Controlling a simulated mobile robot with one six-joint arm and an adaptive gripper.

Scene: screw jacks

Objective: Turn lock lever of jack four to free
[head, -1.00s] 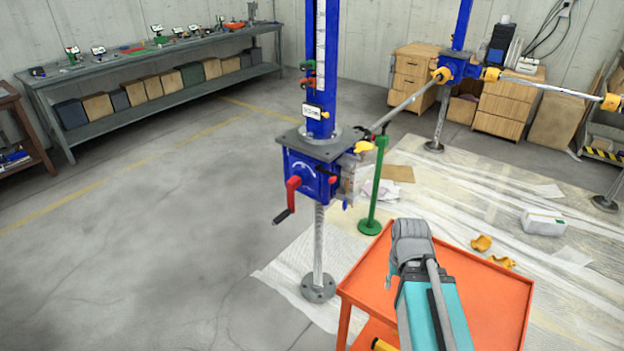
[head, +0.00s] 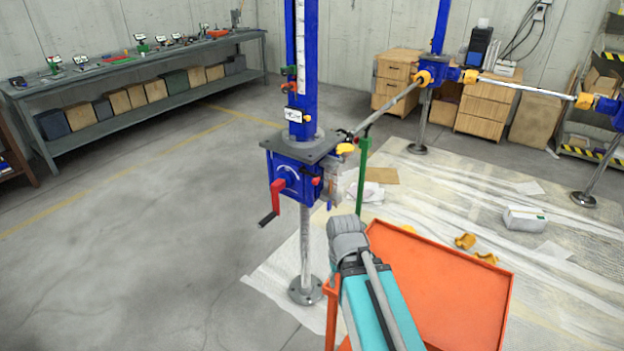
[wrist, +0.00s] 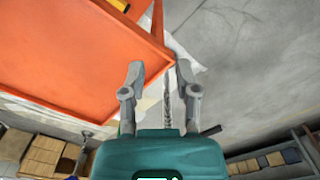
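A near blue jack (head: 290,172) stands upright on a steel post in the head view. A red crank with a dark handle (head: 268,204) is on its front, and a small red part (head: 316,181) is at its right side. I cannot tell which part is the lock lever, and the label (head: 294,115) is too small to read. In the wrist view my gripper (wrist: 160,75) is open, with nothing held between its fingers. A grey rod (wrist: 167,102) shows beyond the gap. In the head view my arm hangs low, right of the jack, and its fingers are hidden.
An orange cart (head: 440,285) stands close at the right; its edge also fills the upper left of the wrist view (wrist: 75,55). A green post (head: 363,175) stands beside the jack. Other blue jacks (head: 436,72) stand behind. The floor at the left (head: 140,255) is clear.

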